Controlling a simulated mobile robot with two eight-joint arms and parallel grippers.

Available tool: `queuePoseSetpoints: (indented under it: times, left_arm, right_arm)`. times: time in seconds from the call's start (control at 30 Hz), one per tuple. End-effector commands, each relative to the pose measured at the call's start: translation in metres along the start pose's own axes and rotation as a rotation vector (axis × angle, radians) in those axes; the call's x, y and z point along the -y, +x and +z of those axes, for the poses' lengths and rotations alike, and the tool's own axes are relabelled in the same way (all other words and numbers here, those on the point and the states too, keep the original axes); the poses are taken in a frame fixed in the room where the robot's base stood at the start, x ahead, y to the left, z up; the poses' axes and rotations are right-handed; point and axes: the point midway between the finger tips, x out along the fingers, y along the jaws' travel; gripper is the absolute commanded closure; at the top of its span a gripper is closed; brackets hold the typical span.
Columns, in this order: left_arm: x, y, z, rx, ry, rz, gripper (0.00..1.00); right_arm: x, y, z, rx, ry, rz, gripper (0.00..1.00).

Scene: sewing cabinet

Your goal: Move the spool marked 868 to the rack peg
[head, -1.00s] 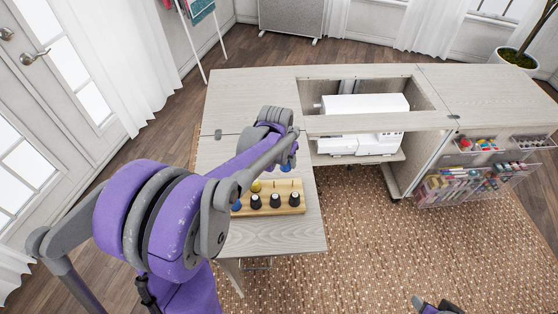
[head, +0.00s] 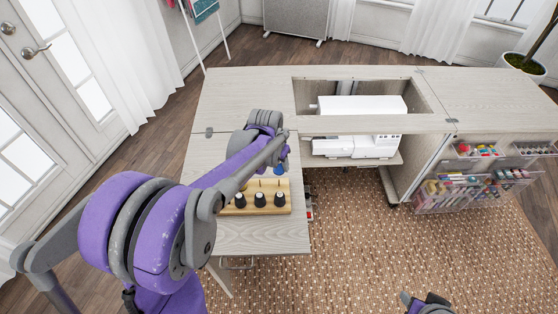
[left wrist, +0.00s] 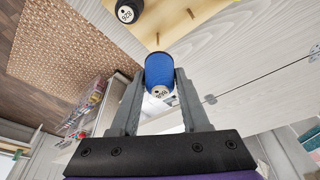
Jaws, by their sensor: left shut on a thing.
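My left gripper (left wrist: 155,98) is shut on a blue spool (left wrist: 160,70), with one finger on each side. The spool's white end label shows in the left wrist view, but its number is too small to read surely. In the head view the blue spool (head: 279,169) hangs from the gripper close to the far side of the wooden rack (head: 284,208). Thin bare pegs (left wrist: 190,14) stand on the rack. Several black spools (head: 259,200) sit in its front row, and one black spool (left wrist: 128,11) shows in the left wrist view. My right gripper (head: 428,303) is barely in view at the bottom edge.
The rack stands on the cabinet's side leaf (head: 262,237). A white sewing machine (head: 360,105) sits in the cabinet opening to the right. Clear bins with sewing supplies (head: 480,185) hang on the open door. My left arm hides the rack's left end.

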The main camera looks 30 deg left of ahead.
Motion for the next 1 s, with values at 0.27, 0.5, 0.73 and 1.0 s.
queuePoseSetpoints:
  times: [0.27, 0.5, 0.73, 1.0]
  left_arm:
    - [0.0, 0.022, 0.006, 0.0, 0.0, 0.0, 1.0]
    - [0.0, 0.028, 0.008, 0.001, 0.0, 0.0, 1.0]
    - [0.0, 0.034, 0.01, 0.001, 0.0, 0.0, 1.0]
    - [0.0, 0.037, 0.011, 0.0, 0.0, 0.0, 1.0]
  right_arm:
    - [0.0, 0.013, 0.013, 0.01, 0.0, 0.0, 0.5]
    - [0.0, 0.016, 0.016, 0.013, 0.0, 0.0, 0.5]
    - [0.0, 0.021, 0.02, 0.016, 0.0, 0.0, 0.5]
    - [0.0, 0.023, 0.022, 0.017, 0.0, 0.0, 0.5]
